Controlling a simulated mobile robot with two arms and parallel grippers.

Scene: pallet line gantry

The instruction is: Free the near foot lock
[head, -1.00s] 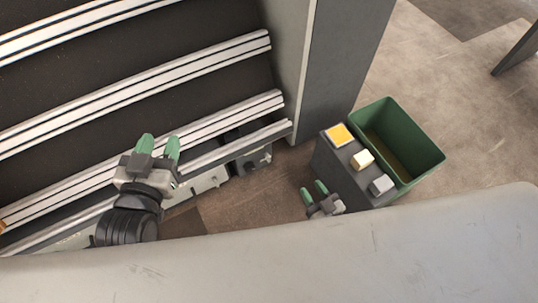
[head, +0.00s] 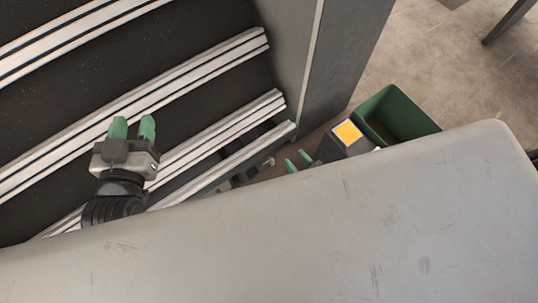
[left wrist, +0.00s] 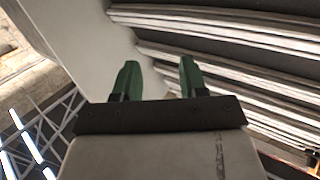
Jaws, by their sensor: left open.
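My left gripper (head: 133,127) is open and empty over the dark surface with pale rails (head: 225,125) in the head view. Its green fingers also show apart in the left wrist view (left wrist: 158,80), with rails beyond them. My right gripper (head: 297,160) shows only its green fingertips, apart, beside the yellow-topped box; the rest is hidden behind the pale grey surface. A small dark fitting with a grey knob (head: 266,163) shows under the end of the nearest rail. I cannot tell whether it is the near foot lock.
A large pale grey scuffed surface (head: 300,220) fills the foreground and hides the floor below. A grey post (head: 335,60) stands at the rails' right end.

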